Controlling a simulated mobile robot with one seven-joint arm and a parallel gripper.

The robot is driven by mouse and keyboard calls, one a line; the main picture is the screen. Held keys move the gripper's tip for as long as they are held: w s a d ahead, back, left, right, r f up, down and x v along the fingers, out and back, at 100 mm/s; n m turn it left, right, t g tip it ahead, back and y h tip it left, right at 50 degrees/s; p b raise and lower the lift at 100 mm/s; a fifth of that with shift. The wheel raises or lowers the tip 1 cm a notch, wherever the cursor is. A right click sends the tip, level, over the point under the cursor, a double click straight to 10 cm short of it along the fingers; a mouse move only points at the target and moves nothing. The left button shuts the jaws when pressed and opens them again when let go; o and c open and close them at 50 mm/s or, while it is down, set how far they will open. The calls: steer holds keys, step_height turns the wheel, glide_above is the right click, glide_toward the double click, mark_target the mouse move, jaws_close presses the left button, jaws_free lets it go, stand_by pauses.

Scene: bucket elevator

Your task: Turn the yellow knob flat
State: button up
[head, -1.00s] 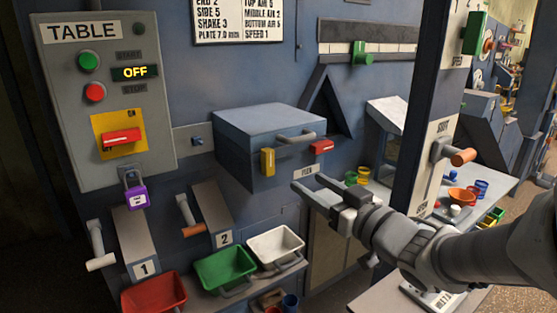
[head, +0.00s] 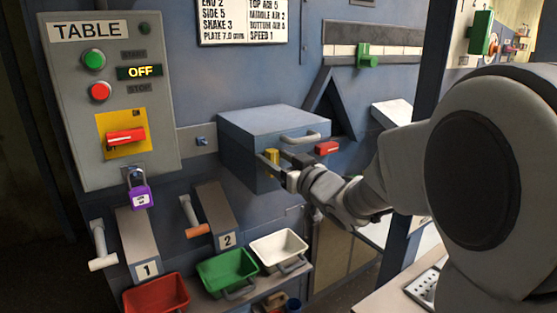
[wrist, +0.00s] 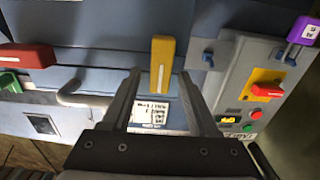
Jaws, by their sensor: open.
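The yellow knob (head: 272,157) is on the front of the blue-grey box (head: 270,122), at the left of its handle. It is a narrow bar standing upright, with a pale line along it in the wrist view (wrist: 162,62). My gripper (head: 276,161) is at the front of the box, level with the knob, and partly covers it. In the wrist view the two fingers (wrist: 160,75) are apart, one on each side of the knob's near end. I cannot tell whether either finger touches it.
A grey handle (head: 302,137) and a red knob (head: 327,148) are to the right on the same box. A control panel (head: 112,72) reading OFF, with a purple padlock (head: 140,197), stands at the left. Green (head: 226,268) and white bins are below.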

steer(key=shift+c, duration=0.3)
jaws_close()
steer(key=m+p, duration=0.1)
steer(key=m, duration=0.1)
steer(key=m+p, duration=0.1)
steer(key=m, duration=0.1)
steer(key=shift+w+d+m, duration=0.2)
steer(key=shift+d+m, duration=0.1)
steer(key=shift+d, duration=0.05)
steer(key=m+p, duration=0.1)
steer(key=m, duration=0.1)
steer(key=m+p, duration=0.2)
steer(key=shift+w+d+f+m, duration=0.1)
steer(key=shift+w+d+m, duration=0.1)
steer(key=shift+m, duration=0.1)
steer(key=m+p, duration=0.2)
steer(key=m, duration=0.2)
steer(key=shift+d+f+m+p, duration=0.1)
steer(key=shift+f+m+p, duration=0.2)
steer(key=shift+p, duration=0.1)
steer(key=shift+f+m+p, duration=0.2)
steer(key=shift+m+p, duration=0.5)
steer(key=shift+m, duration=0.35)
steer(key=shift+f+m+p, duration=0.15)
steer(key=shift+m+p, duration=0.5)
steer(key=shift+m, duration=0.4)
